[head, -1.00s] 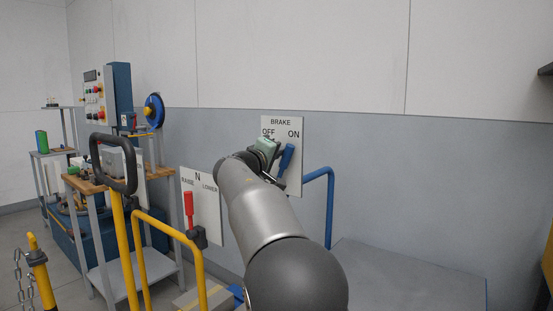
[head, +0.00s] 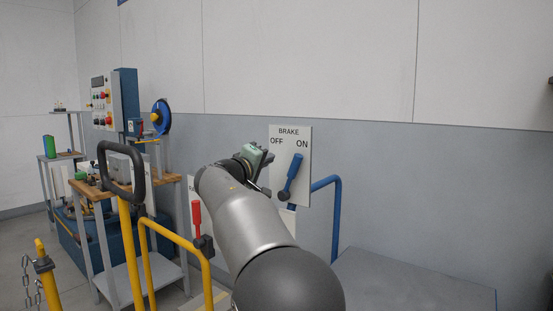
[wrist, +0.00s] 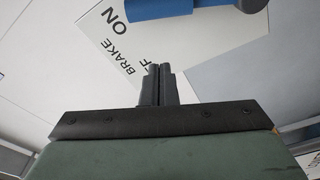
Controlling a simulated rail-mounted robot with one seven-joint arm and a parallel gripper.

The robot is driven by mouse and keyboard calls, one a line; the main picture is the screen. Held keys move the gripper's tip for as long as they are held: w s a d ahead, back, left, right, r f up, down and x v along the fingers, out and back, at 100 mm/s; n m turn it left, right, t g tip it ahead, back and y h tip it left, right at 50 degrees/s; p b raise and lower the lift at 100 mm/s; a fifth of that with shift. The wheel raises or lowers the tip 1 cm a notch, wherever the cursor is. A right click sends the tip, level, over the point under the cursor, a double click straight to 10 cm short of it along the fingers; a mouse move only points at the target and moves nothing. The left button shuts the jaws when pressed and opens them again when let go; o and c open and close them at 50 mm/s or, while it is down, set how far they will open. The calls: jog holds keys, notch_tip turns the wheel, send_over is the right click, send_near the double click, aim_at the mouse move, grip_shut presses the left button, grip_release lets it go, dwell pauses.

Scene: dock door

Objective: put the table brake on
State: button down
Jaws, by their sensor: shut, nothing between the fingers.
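The brake plate (head: 277,170) is a white board on the wall, marked BRAKE, OFF at left and ON at right; it also shows in the wrist view (wrist: 112,52). Its blue brake lever (head: 292,174) leans up and right, its top just below ON. The lever's blue handle also shows at the top edge of the wrist view (wrist: 165,8). My gripper (head: 266,190) has a green body and dark fingers. It is left of the lever and apart from it. In the wrist view its fingers (wrist: 158,70) are together and empty.
A second lever with a red handle (head: 196,213) stands at left, its plate mostly hidden by my arm. Yellow rails (head: 165,231) and a blue rail (head: 336,210) flank the area. A grey tabletop (head: 415,282) lies at lower right. The wall right of the plate is clear.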

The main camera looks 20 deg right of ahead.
jog(key=v, duration=0.4)
jog(key=shift+s+a, duration=0.1)
jog(key=shift+a, duration=0.05)
jog(key=s+d+f+g+y+p, duration=0.1)
jog(key=s+f+g+y+p, duration=0.2)
jog(key=s+p, duration=0.35)
jog(key=s+d+f+g+y+p, duration=0.2)
jog(key=s+f+p, duration=0.1)
jog(key=s+p, duration=0.3)
jog(key=s+a+f+g+y+p, duration=0.2)
jog(key=s+a+f+y+p, duration=0.1)
jog(key=s, duration=0.6)
jog(key=s+a+f+m+g+y+p, duration=0.1)
jog(key=s+a+f+g+y+p, duration=0.1)
jog(key=s, duration=0.8)
jog(key=s+a+f+m+g+y+p, duration=0.1)
jog(key=s+a+f+g+y+p, duration=0.1)
jog(key=s+a+f+y+p, duration=0.2)
jog(key=s+a+p, duration=0.1)
jog(key=s+a, duration=0.2)
jog(key=s, duration=0.2)
jog(key=shift+s+a+y+p, duration=0.15)
jog(key=shift+a+y+p, duration=0.15)
jog(key=shift+a+y, duration=0.1)
jog(key=shift+d, duration=0.1)
